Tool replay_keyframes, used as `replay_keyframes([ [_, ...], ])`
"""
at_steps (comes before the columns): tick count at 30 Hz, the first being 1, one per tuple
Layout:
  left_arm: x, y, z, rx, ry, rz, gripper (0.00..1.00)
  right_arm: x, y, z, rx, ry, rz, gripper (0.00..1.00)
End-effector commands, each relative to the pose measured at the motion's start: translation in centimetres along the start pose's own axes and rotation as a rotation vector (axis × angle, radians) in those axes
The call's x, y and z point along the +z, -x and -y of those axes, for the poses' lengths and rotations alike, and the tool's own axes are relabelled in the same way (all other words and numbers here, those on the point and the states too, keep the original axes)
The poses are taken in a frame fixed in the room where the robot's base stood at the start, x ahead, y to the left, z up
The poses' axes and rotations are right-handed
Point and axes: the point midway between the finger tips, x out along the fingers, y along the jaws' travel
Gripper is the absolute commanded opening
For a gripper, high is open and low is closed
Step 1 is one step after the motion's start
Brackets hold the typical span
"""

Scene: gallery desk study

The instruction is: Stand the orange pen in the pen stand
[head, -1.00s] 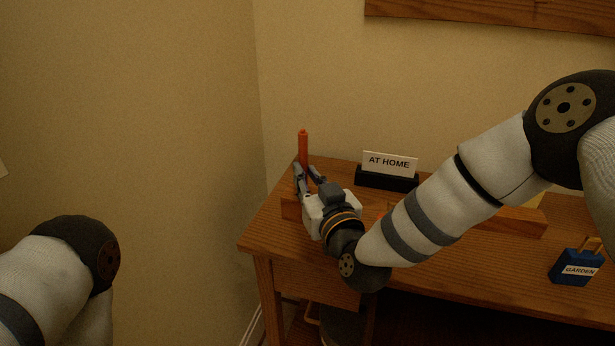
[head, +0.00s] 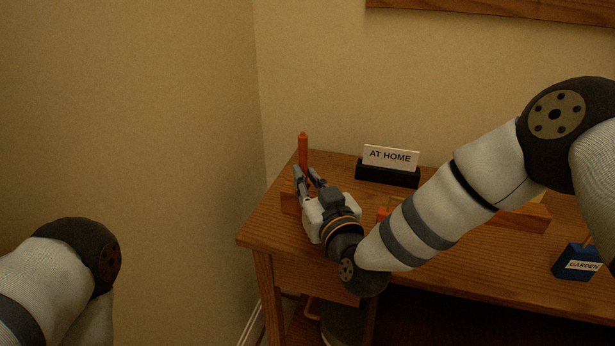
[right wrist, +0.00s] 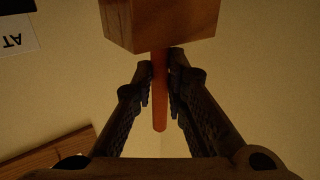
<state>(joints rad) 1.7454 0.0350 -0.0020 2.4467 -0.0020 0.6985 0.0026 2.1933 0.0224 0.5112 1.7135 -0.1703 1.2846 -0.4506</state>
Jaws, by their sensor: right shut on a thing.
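The orange pen (head: 303,148) stands upright in the head view at the desk's back left corner. My right gripper (head: 308,177) is shut on it; the right wrist view also shows the pen (right wrist: 160,98) between the two fingertips (right wrist: 161,75). A wooden block (head: 290,203), which looks like the pen stand, is partly behind my right gripper. In the right wrist view the block (right wrist: 160,22) hides the pen's lower end, so I cannot tell whether it is inside. My left arm shows at the lower left; its gripper is out of view.
An "AT HOME" sign in a black holder (head: 388,178) stands right of the pen. A small orange piece (head: 383,214) and a wooden bar (head: 525,217) show beside my right forearm. A blue "GARDEN" box (head: 573,263) stands at the right. Walls close in behind and left.

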Motion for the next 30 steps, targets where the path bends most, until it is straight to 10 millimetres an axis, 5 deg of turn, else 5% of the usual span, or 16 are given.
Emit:
replay_keyframes([
  [3,0.1,-0.2,0.0,0.000,0.000,0.005,0.28,0.4,0.0,0.0,0.000,0.000,0.001,0.00],
  [4,0.1,-0.1,0.0,0.000,0.000,0.004,0.28,0.3,0.0,0.0,0.000,0.000,0.000,0.20],
  [6,0.1,-0.1,0.0,0.000,0.000,0.003,0.28,0.2,0.0,0.0,0.000,0.000,-0.001,0.36],
  [16,0.0,-0.1,0.0,0.000,0.000,0.003,0.28,-0.2,0.0,0.0,0.000,0.000,-0.002,0.37],
  [30,0.1,-0.1,0.0,0.000,0.000,0.003,0.28,-9.4,0.0,0.0,0.000,0.000,-0.002,0.37],
])
